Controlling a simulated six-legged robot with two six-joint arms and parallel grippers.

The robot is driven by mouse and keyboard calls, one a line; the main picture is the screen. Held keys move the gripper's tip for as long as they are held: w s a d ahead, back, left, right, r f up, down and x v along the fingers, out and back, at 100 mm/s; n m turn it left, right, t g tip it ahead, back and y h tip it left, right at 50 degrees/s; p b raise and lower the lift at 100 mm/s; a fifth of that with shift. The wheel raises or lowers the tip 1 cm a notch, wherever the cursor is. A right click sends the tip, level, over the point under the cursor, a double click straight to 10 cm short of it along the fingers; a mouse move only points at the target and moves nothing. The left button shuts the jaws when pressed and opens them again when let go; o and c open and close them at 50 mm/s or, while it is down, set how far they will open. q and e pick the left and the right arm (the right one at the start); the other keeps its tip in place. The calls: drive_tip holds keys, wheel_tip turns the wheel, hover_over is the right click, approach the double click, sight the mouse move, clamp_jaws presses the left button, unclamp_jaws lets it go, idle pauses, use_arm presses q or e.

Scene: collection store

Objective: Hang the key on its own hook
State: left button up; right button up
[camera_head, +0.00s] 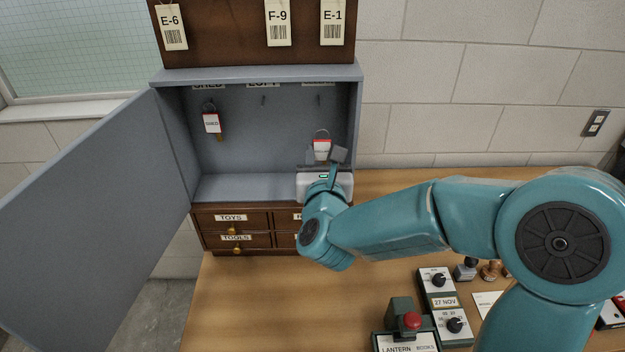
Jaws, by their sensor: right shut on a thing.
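The grey key cabinet (235,160) stands open, its door (85,215) swung out to the left. A key with a red-edged white tag (212,123) hangs on the left hook under the "SHED" label. The middle hook (263,100), under a partly cut-off label, is bare, and so is the right hook (318,99). My right gripper (330,160) is inside the cabinet at the right, shut on a key with a white, red-edged tag (322,146) and a ring above it. The key is below the right hook, apart from it. The tag's writing is too small to read. My left gripper is out of view.
Small wooden drawers (232,227) labelled TOYS and TOOLS sit under the cabinet. Tags E-6, F-9 and E-1 (332,25) hang above. A stamping device with a red knob (411,320) and dial boxes (437,281) stand at the front right of the wooden desk (260,305).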

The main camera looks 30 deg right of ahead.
sight(321, 141)
wheel_tip(321, 141, up, 4)
drive_tip(key=shift+a+f, duration=0.1)
drive_tip(key=shift+f, duration=0.15)
drive_tip(key=shift+w, duration=0.25)
drive_tip(key=shift+f+p+x, duration=0.15)
drive_tip(key=shift+p+x, duration=1.15)
drive_tip(key=shift+x, duration=0.5)
drive_tip(key=shift+f+p+x, duration=0.15)
drive_tip(key=shift+p+x, duration=1.15)
drive_tip(key=shift+x, duration=0.45)
drive_tip(key=shift+w+d+f+b, duration=0.25)
drive_tip(key=shift+f+b, duration=0.15)
drive_tip(key=shift+b, duration=0.5)
drive_tip(key=shift+w+d+f+b, duration=0.15)
drive_tip(key=shift+w+b, duration=0.1)
drive_tip(key=shift+b, duration=0.3)
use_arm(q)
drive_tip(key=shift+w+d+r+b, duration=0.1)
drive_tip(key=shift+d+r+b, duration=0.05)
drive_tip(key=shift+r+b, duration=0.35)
use_arm(e)
drive_tip(key=shift+w, duration=0.1)
